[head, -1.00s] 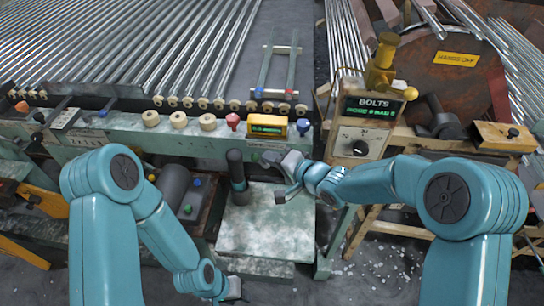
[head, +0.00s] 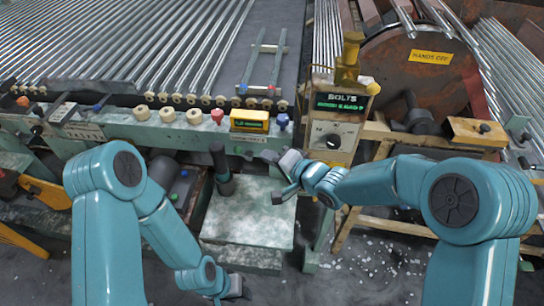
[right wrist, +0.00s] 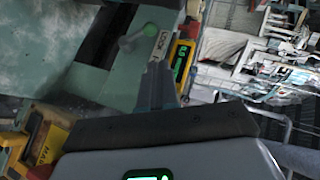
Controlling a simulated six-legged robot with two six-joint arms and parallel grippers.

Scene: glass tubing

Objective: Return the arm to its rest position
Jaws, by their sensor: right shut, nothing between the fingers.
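My right gripper (head: 277,180) is in the middle of the head view, above the right edge of a pale green worn plate (head: 240,222). It holds nothing, and its fingers are shut. In the right wrist view the fingers (right wrist: 157,90) come up from a dark bar in front of green machinery. My right arm (head: 385,183) is bent and reaches in from the right. My left arm (head: 165,235) hangs bent at the left. Its gripper (head: 238,290) is low in the head view, small and partly hidden, so its jaws cannot be read.
A bench with a yellow display (head: 249,121) and several knobs crosses behind my grippers. A "BOLTS" console (head: 340,112) stands on a wooden frame at right. Glass tubes (head: 130,40) fill the back left. Debris litters the floor (head: 375,260).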

